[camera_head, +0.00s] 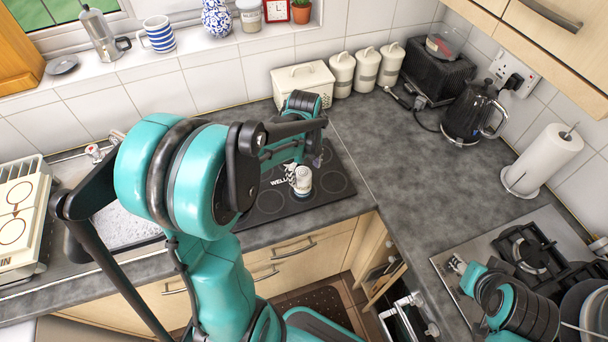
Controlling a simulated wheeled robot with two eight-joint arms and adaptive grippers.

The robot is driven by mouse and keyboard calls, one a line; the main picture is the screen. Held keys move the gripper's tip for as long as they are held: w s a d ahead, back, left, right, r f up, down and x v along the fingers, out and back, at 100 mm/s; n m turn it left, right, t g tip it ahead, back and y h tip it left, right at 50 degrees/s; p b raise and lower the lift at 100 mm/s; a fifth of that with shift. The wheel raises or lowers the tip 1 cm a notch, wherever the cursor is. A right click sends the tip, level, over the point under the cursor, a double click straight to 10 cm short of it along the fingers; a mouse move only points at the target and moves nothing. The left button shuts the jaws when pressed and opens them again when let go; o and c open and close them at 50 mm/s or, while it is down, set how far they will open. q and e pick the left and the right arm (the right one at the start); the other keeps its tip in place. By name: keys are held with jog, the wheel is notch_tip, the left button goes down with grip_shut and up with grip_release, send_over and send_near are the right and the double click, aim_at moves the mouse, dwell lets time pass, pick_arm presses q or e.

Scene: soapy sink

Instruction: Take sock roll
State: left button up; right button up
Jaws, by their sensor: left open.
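A small whitish roll with dark marks, which looks like the sock roll (302,181), sits on a black mat (264,208) with printed circles and lettering. My left gripper (297,160) is open above and just behind the roll, with its fingers pointing down. Whether a finger touches the roll cannot be told. The large teal links of my left arm cover much of the left middle of the view. Part of my right arm shows at the lower right, over the hob area.
A sink (125,222) lies left, partly behind my arm. A white bread bin (303,82) and white canisters (366,68) stand behind the mat. A black kettle (470,110), paper towel roll (543,160) and gas hob (530,250) are right. The grey worktop (405,160) between is clear.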

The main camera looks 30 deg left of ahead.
aim_at(303, 185)
pick_arm(q)
jog(key=shift+w+a+f+m, duration=0.15)
jog(key=shift+a+m, duration=0.1)
jog(key=shift+m, duration=0.15)
jog(key=shift+a+f, duration=0.15)
jog(key=shift+f, duration=0.1)
jog(key=shift+m, duration=0.3)
notch_tip(303, 185, down, 8)
jog(key=shift+a+r+b, duration=0.15)
jog(key=shift+b, duration=0.8)
jog(key=shift+r, duration=0.1)
jog(key=c, duration=1.4)
